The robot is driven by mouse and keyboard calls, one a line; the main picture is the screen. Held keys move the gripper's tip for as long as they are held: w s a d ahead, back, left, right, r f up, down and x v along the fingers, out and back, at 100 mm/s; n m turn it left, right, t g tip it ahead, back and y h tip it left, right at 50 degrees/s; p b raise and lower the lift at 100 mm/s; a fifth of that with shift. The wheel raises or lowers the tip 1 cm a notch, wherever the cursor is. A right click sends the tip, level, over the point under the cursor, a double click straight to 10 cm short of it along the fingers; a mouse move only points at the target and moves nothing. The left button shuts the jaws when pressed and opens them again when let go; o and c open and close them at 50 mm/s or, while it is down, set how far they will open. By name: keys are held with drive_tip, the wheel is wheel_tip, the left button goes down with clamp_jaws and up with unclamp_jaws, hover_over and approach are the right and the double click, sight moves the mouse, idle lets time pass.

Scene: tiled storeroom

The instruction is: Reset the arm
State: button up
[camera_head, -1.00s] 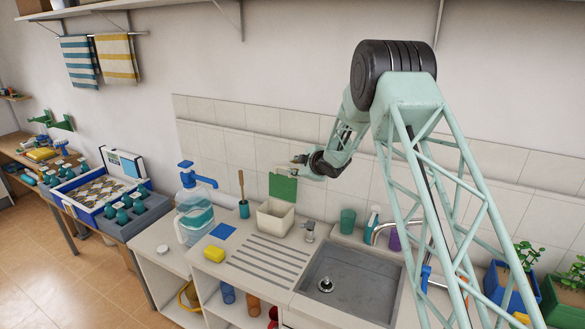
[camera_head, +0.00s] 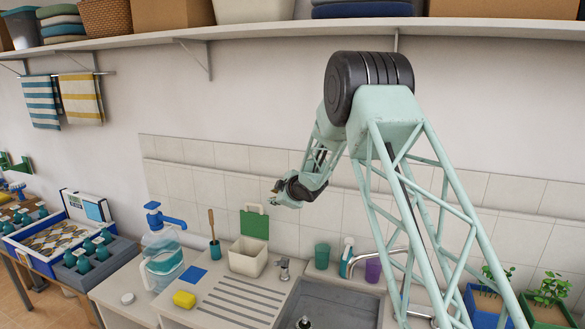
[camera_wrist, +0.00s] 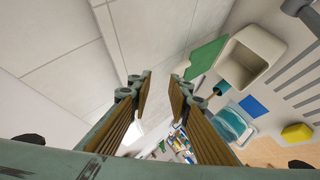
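My arm is pale green lattice with a black joint, and it reaches over the counter in the head view. My gripper (camera_head: 274,192) is in the air in front of the tiled wall, above and right of the cream bin with the green lid in the picture. In the wrist view my gripper (camera_wrist: 161,80) shows its two ribbed tan fingers apart with nothing between them. The gripper is open and empty.
Below stand the cream bin (camera_head: 246,260), a water jug (camera_head: 162,258), a yellow sponge (camera_head: 184,299) and a sink (camera_head: 335,305) with a faucet. A teal cup (camera_head: 321,256) is by the wall. A loaded shelf (camera_head: 270,29) runs above.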

drive_tip(key=s+d+r+m+g+h+b, duration=0.1)
drive_tip(key=s+d+r+m+h+b, duration=0.25)
drive_tip(key=s+d+r, duration=0.55)
drive_tip(key=s+d+r+m+h+b, duration=0.2)
drive_tip(key=s+d+r+m+b, duration=0.3)
drive_tip(key=s+d, duration=0.7)
drive_tip(key=s+d+f+m+g+b, duration=0.1)
drive_tip(key=s+d+m+g+b, duration=0.3)
drive_tip(key=s, duration=1.5)
drive_tip(key=s+d+f+m+t+b, duration=0.1)
drive_tip(key=s+d+b, duration=0.3)
drive_tip(key=s, duration=1.6)
drive_tip(key=s+f+m+g+b, duration=0.1)
drive_tip(key=s+f, duration=0.4)
drive_tip(key=s, duration=0.8)
drive_tip(key=s+f+m+g+b, duration=0.1)
drive_tip(key=s+f, duration=0.4)
drive_tip(key=s, duration=0.7)
drive_tip(key=shift+s+m+g+b, duration=0.35)
drive_tip(key=shift+m+b, duration=0.3)
drive_tip(key=shift+b, duration=0.25)
